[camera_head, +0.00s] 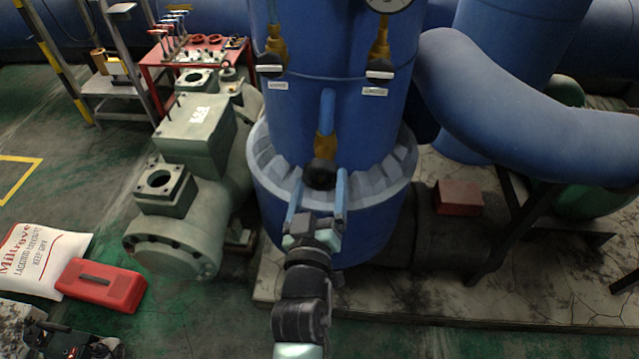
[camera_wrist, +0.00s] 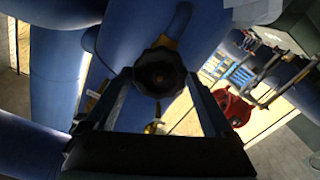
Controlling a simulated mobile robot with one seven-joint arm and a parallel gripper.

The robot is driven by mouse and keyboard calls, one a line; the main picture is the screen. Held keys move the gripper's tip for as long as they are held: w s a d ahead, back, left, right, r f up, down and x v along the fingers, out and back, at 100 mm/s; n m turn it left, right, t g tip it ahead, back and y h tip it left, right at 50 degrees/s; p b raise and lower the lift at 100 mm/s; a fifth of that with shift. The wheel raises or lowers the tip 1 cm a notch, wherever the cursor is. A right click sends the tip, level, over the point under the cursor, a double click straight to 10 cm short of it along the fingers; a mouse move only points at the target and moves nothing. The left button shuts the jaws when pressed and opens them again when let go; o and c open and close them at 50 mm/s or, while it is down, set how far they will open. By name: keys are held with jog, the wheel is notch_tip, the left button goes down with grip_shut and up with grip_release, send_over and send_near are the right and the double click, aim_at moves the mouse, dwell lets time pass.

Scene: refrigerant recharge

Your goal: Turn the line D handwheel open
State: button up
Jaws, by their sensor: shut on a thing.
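A black lobed handwheel (camera_head: 321,173) sits on a brass valve (camera_head: 325,148) low on the front of the blue vertical vessel. It also shows in the wrist view (camera_wrist: 160,75), between my fingers. My gripper (camera_head: 319,186) reaches up to it with one finger on each side, and is shut on its rim. I see no label that names this wheel as line D. Two more brass valves with dark handwheels sit higher on the vessel, at left (camera_head: 270,68) and right (camera_head: 380,70). Each has a small white tag whose text I cannot read.
A grey-green compressor (camera_head: 195,200) stands left of the vessel. A thick blue pipe (camera_head: 520,110) crosses at right. A red toolbox (camera_head: 101,285) and a white sack (camera_head: 42,260) lie on the floor at left. A red table (camera_head: 160,55) with tools stands behind.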

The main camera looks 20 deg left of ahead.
jog(key=shift+n+p, duration=0.55)
jog(key=shift+n, duration=0.45)
jog(key=n, duration=0.2)
jog(key=shift+f+n, duration=0.15)
jog(key=shift+n, duration=0.15)
jog(key=shift+p, duration=0.3)
jog(key=n+p, duration=0.1)
jog(key=n, duration=0.1)
jog(key=shift+n, duration=1.3)
jog(key=n, duration=0.4)
jog(key=shift+n+p, duration=0.4)
jog(key=o, duration=1.3)
jog(key=shift+s, duration=0.1)
jog(key=shift+c, duration=0.2)
